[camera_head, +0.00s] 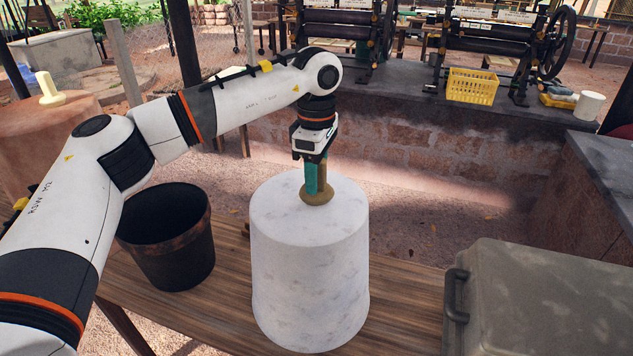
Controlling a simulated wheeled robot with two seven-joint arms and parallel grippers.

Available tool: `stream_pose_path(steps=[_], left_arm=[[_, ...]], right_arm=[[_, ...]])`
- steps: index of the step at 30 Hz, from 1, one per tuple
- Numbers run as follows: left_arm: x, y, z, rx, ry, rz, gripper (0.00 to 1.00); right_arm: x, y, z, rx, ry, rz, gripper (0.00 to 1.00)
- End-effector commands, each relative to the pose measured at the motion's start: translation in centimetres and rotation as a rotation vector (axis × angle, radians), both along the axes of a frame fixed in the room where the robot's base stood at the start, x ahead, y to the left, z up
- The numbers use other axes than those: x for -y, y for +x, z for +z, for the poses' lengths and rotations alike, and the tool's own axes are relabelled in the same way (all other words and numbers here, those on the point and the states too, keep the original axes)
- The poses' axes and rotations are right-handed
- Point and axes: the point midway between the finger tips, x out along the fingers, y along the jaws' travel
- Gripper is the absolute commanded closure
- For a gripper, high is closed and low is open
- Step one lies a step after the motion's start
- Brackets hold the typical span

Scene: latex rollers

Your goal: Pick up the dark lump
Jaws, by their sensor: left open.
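The dark lump (317,197) is an olive-brown piece with a wide rounded base and a narrower upright part. It stands on top of a white marbled cylinder (310,265). My left gripper (314,180) points straight down over the lump, its teal fingertips close to the base. The upright part shows right beside the visible teal finger. The jaws are open, and the other finger is mostly hidden. I cannot tell whether a finger touches the lump. My right gripper is out of view.
A black bucket (170,250) stands left of the cylinder on the wooden table (215,318). A grey case (550,300) sits at the right. A cream knobbed piece (48,90) rests on a reddish drum (35,125). Roller machines and a yellow crate (471,87) stand on the far ledge.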

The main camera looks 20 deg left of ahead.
Motion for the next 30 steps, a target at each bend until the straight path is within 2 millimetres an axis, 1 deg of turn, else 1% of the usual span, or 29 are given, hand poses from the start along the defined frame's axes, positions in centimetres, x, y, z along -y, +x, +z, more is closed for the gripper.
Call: stream_pose_path(steps=[1,6,9,16,20,23,27,30], left_arm=[[0.0,0.0,0.0,0.0,0.0,0.0,0.58],[0.0,0.0,0.0,0.0,0.0,0.0,0.86],[0.0,0.0,0.1,0.0,0.0,0.0,1.0],[0.0,0.0,0.1,0.001,-0.001,0.0,1.0],[0.1,0.1,1.0,0.004,-0.001,-0.001,1.0],[0.1,0.0,2.7,0.005,-0.002,-0.001,1.0],[0.1,0.1,5.7,0.005,-0.002,0.001,1.0],[0.1,0.1,7.6,0.004,-0.002,0.0,1.0]], right_arm=[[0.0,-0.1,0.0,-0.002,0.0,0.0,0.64],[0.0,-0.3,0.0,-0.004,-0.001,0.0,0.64],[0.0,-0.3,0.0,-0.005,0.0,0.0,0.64],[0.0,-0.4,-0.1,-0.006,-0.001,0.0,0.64],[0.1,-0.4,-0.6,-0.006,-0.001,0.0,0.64],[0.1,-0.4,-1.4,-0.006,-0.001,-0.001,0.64],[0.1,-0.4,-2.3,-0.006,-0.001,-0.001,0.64],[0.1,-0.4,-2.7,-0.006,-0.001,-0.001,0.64]])
